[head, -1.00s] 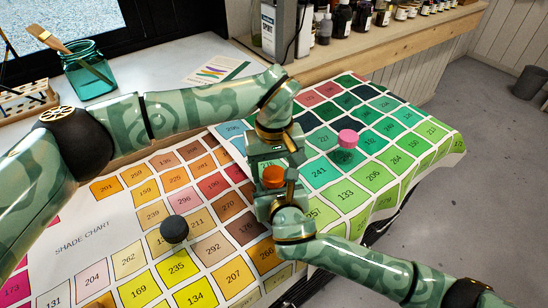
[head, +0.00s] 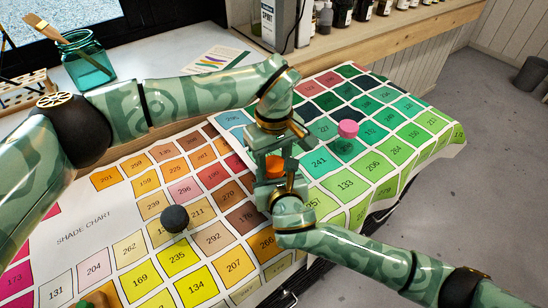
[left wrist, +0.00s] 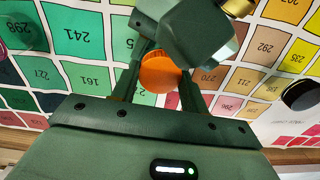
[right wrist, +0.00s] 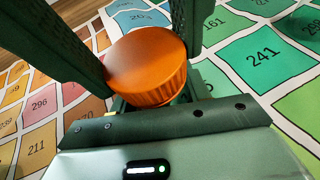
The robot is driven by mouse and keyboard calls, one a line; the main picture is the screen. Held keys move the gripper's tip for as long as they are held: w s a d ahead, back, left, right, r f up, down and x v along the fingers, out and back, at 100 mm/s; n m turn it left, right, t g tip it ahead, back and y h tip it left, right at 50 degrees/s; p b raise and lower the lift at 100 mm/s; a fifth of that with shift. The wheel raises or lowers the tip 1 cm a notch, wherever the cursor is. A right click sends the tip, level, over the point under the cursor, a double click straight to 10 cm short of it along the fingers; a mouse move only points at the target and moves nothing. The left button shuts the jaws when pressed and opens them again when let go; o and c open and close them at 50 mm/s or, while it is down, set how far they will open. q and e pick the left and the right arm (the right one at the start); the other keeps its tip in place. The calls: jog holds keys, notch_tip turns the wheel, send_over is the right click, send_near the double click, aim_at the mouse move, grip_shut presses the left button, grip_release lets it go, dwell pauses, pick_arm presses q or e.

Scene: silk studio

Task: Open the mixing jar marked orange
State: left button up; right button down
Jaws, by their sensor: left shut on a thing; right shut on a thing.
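The jar with the orange lid (head: 274,167) stands on the shade chart between my two grippers. Its ribbed lid is large in the right wrist view (right wrist: 150,68) and a disc in the left wrist view (left wrist: 160,72). My left gripper (head: 275,155) comes from above, its fingers on either side of the lid, shut on it. My right gripper (head: 280,185) comes from the lower right. Its fingers pass under the lid, shut on the jar body, which is mostly hidden.
A pink-lidded jar (head: 348,129) stands on the green swatches. A dark-lidded jar (head: 174,219) stands left of my grippers. A teal glass with brushes (head: 88,62) is at the back left. Bottles (head: 345,14) line the wooden shelf.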

pick_arm(q)
jog(key=o, duration=1.1)
jog(key=shift+r, duration=2.2)
notch_tip(320, 180, up, 3)
jog(key=m, duration=0.3)
jog(key=shift+r, duration=0.15)
jog(key=shift+c, duration=0.5)
jog(key=shift+m, duration=0.3)
notch_tip(320, 180, down, 8)
jog(key=shift+r, duration=0.15)
jog(key=shift+c, duration=0.3)
